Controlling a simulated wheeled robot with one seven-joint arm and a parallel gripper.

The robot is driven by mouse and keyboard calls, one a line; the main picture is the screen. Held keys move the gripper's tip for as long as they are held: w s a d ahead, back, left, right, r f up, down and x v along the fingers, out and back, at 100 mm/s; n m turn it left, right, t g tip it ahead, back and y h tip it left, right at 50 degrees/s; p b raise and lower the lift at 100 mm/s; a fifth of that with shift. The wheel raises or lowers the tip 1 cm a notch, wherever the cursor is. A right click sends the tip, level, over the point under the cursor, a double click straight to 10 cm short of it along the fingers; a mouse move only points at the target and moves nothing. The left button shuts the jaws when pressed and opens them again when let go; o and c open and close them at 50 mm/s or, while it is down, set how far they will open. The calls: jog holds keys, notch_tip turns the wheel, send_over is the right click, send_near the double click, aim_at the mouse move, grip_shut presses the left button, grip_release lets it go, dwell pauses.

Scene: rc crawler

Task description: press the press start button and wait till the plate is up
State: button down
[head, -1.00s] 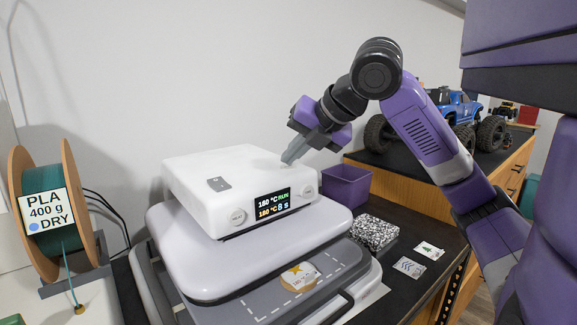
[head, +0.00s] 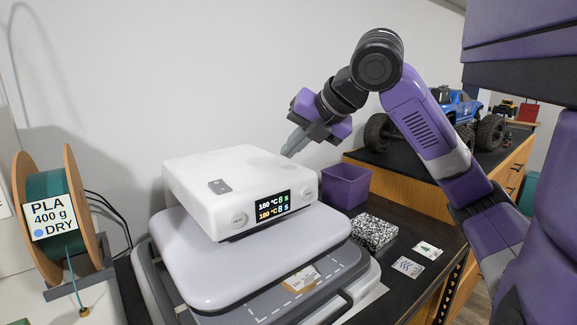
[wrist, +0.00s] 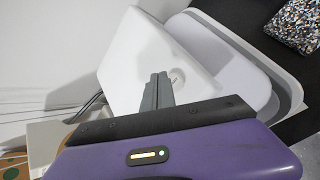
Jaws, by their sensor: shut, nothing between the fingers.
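The heat press has a white control box (head: 200,195) above a pale upper plate (head: 245,282), with a grey lower bed (head: 345,268) below. The upper plate hangs low over the bed. A small beige patch (head: 300,279) on the bed is partly covered by it. My gripper (head: 290,151) is shut and empty, above the box's rear right top. A round button (wrist: 177,77) shows beside the fingertips in the wrist view.
A filament spool (head: 52,215) stands left of the press. A purple bin (head: 346,187), a speckled block (head: 375,232) and small cards (head: 408,267) lie to the right. A blue crawler (head: 455,105) stands on the cabinet behind my arm.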

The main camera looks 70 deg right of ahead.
aim_at(292, 168)
jog(key=shift+r+p, duration=1.7)
jog(key=shift+r, duration=0.7)
